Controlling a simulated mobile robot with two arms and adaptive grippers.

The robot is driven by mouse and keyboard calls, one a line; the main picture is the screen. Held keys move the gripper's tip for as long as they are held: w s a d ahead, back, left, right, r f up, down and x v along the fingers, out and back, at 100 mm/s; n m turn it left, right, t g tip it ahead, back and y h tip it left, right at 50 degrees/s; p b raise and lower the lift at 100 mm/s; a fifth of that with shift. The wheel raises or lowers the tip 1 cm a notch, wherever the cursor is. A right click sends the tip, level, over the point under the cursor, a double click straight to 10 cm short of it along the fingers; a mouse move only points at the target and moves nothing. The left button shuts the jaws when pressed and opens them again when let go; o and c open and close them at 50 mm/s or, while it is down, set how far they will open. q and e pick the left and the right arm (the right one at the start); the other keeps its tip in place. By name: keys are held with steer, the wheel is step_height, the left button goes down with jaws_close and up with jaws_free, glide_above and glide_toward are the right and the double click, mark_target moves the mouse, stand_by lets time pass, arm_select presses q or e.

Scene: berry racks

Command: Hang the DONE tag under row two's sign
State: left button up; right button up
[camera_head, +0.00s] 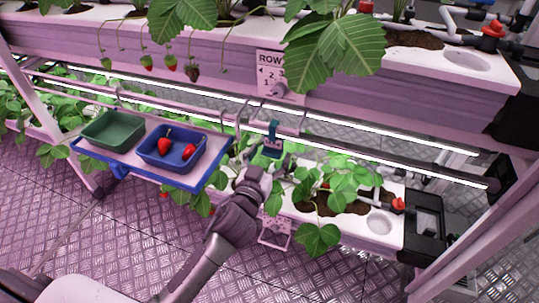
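The row sign (269,66), a pale plate reading "ROW" with small numerals below, is fixed to the upper rack's front. A small rounded fitting (280,91) shows at its lower edge. A small teal and dark tag-like piece (272,147) is below the sign, apart from it; its lettering is too small to read, so I cannot tell if it is the DONE tag. My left gripper (263,167) is just below this piece, and its wrist hides most of the fingers. I cannot tell whether they grip it. My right gripper is out of view.
A blue-edged tray (133,165) at left carries a green basket (113,130) and a blue basket (154,163) with red berries. Large leaves (335,45) hang right of the sign. Rails and a lower planter (345,220) lie behind my arm. The metal floor (120,245) is open at the front.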

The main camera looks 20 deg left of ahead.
arm_select(q)
steer(key=s, duration=1.2)
steer(key=s+a+f+g+y, duration=0.15)
steer(key=f+g, duration=0.25)
steer(key=f, duration=0.6)
steer(key=s+a+f+g, duration=0.2)
steer(key=s+f+g, duration=0.1)
steer(key=f, duration=0.6)
steer(key=s+f+m+g+h, duration=0.1)
steer(key=s+f+m+g, duration=0.1)
steer(key=s+f+g, duration=0.85)
steer(key=s+a+f+p, duration=0.1)
steer(key=s+f+p, duration=0.4)
steer(key=s+p, duration=0.4)
steer(key=s+a+f+p, duration=0.1)
steer(key=s+f+p, duration=0.3)
steer(key=s+p, duration=0.4)
steer(key=s, duration=0.4)
steer(key=shift+a+f+p, duration=0.35)
steer(key=shift+a+p, duration=0.05)
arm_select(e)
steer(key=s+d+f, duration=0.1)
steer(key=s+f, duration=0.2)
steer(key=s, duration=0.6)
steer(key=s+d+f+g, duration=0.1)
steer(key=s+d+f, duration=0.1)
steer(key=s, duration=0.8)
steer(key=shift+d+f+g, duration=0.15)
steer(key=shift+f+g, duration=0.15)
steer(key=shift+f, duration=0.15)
